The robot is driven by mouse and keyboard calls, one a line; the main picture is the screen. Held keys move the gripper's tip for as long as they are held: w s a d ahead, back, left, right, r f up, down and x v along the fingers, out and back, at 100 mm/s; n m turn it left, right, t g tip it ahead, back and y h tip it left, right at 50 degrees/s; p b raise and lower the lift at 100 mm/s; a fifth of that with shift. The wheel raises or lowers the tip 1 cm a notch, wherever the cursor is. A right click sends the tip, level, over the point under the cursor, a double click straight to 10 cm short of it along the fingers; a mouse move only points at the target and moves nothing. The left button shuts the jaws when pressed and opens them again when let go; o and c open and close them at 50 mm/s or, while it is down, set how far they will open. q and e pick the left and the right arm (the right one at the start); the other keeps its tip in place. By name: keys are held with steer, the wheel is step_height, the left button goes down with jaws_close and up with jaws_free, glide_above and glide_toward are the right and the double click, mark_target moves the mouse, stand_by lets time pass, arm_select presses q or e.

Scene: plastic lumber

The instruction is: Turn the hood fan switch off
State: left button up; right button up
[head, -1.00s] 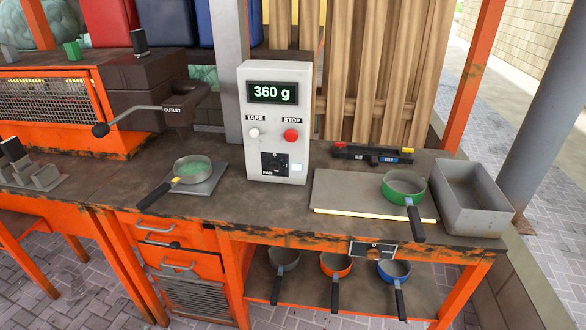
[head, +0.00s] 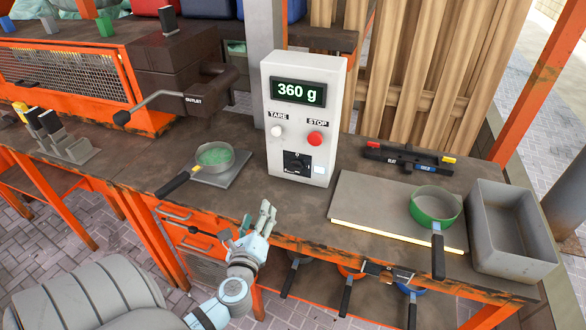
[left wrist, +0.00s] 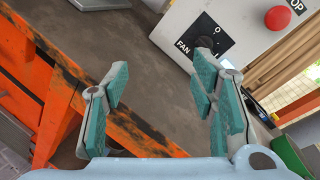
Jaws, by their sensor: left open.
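The grey control box (head: 305,120) stands upright at the back of the bench. Its black fan switch (head: 297,163) is low on the front face, beside a small white square. The left wrist view shows the fan switch (left wrist: 207,45) with the FAN label and an O mark. I cannot tell which way its knob points. My left gripper (head: 258,218) is open and empty at the bench's front edge, below and in front of the box. In the left wrist view, its fingers (left wrist: 160,68) are spread, apart from the switch. My right gripper is not in view.
A pan of green pellets (head: 215,155) sits on a scale plate left of the box. A green pan (head: 436,208) rests on a grey plate (head: 365,215) at right. A grey bin (head: 512,235) stands beyond. Bench space before the box is clear.

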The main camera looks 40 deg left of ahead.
mark_target(294, 170)
arm_select(q)
steer(key=w+m+t+h, duration=0.1)
steer(key=m, duration=0.2)
steer(key=w+d+r+m+t+h, duration=0.1)
steer(key=w+m, duration=0.1)
steer(key=m, duration=0.2)
steer(key=w+d+m+t+h, duration=0.1)
steer(key=m, duration=0.2)
steer(key=shift+w+d+r, duration=0.15)
steer(key=shift+w+r, duration=0.05)
steer(key=shift+w, duration=0.1)
steer(key=b+x, duration=0.1)
steer(key=x, duration=1.2)
steer(key=shift+w+f, duration=0.1)
steer(key=shift+f, duration=0.05)
steer(key=shift+w+b, duration=0.25)
steer(key=shift+b, duration=0.05)
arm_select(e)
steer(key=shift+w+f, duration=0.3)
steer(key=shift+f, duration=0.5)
arm_select(q)
steer(key=shift+s, duration=0.1)
steer(key=c, duration=1.1)
steer(key=shift+c, duration=0.2)
